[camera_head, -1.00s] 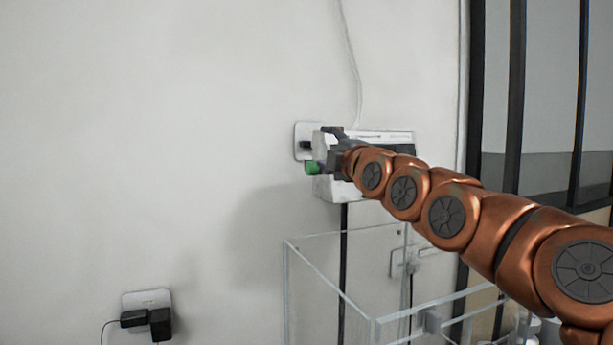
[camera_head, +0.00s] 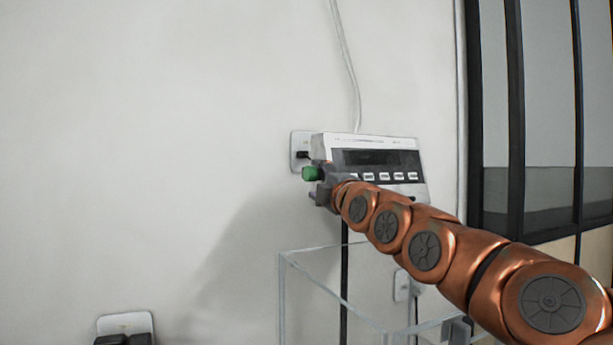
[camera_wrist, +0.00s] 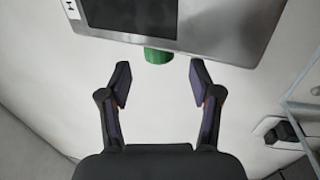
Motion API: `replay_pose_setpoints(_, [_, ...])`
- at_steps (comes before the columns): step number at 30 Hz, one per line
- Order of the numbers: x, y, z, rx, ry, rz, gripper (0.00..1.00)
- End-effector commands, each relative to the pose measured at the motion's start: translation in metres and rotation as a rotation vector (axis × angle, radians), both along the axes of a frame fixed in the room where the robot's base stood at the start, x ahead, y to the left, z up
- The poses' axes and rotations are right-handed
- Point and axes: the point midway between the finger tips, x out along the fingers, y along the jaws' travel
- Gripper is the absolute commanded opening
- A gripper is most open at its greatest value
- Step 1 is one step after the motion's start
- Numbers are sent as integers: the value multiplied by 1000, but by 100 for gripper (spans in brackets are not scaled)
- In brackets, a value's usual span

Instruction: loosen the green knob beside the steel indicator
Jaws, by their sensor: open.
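The steel indicator (camera_head: 405,160) hangs on the wall, with a dark display and a row of buttons; its edge fills the top of the wrist view (camera_wrist: 215,40). The green knob (camera_head: 309,173) sticks out of its left side in the head view. In the wrist view the knob (camera_wrist: 158,57) shows at the indicator's near edge, partly hidden by it. My gripper (camera_wrist: 160,82) is open and empty. Its fingertips stand on either side of the knob's line, apart from it and a little short of it. In the head view my gripper (camera_head: 322,186) is beside the knob, partly covering the indicator's lower left.
A wall socket (camera_head: 299,146) with a black plug is behind the indicator's left side. A clear-walled box (camera_head: 283,300) stands below. Another socket plate (camera_head: 125,323) is at lower left. A dark-framed window (camera_head: 515,120) is at right. The wall left of the knob is bare.

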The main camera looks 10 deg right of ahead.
Motion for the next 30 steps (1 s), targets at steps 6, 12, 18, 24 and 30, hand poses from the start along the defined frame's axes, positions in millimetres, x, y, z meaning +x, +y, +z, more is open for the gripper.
replay_pose_setpoints(6, [29, 7, 9, 1, 0, 2, 64])
replay_pose_setpoints(12, [46, 12, 13, 1, -2, 3, 64])
replay_pose_setpoints(18, [54, 14, 14, 1, -3, 4, 64])
replay_pose_setpoints(24, [56, 13, 14, 0, -3, 3, 64])
replay_pose_setpoints(30, [56, 14, 13, 0, -3, 3, 58])
